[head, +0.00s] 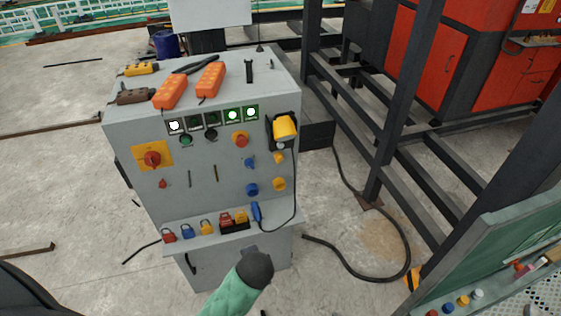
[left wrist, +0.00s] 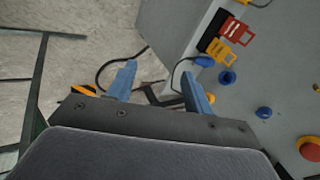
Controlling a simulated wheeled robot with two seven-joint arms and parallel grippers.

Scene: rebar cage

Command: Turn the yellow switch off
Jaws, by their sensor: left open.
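The grey control cabinet (head: 130,180) stands upright with its panel facing me. On its left side is a yellow square plate with a red rotary handle, a yellow switch (head: 152,157). Two small yellow knobs (head: 279,184) sit low on the panel's right side, so which one is the task's yellow switch I cannot tell. A larger yellow unit (head: 285,127) is at the upper right corner. My left gripper (left wrist: 158,70) is open and empty in the left wrist view, apart from the panel controls. Its fingers cannot be made out in the head view. My right gripper is not in view.
Padlocks and tags (head: 206,226) and a blue plug (head: 257,213) are on the lower ledge. A black cable (head: 350,280) loops over the floor. Orange power strips (head: 171,91) lie on the cabinet top. Dark steel frames stand right, beside a green-sided bench (head: 500,235).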

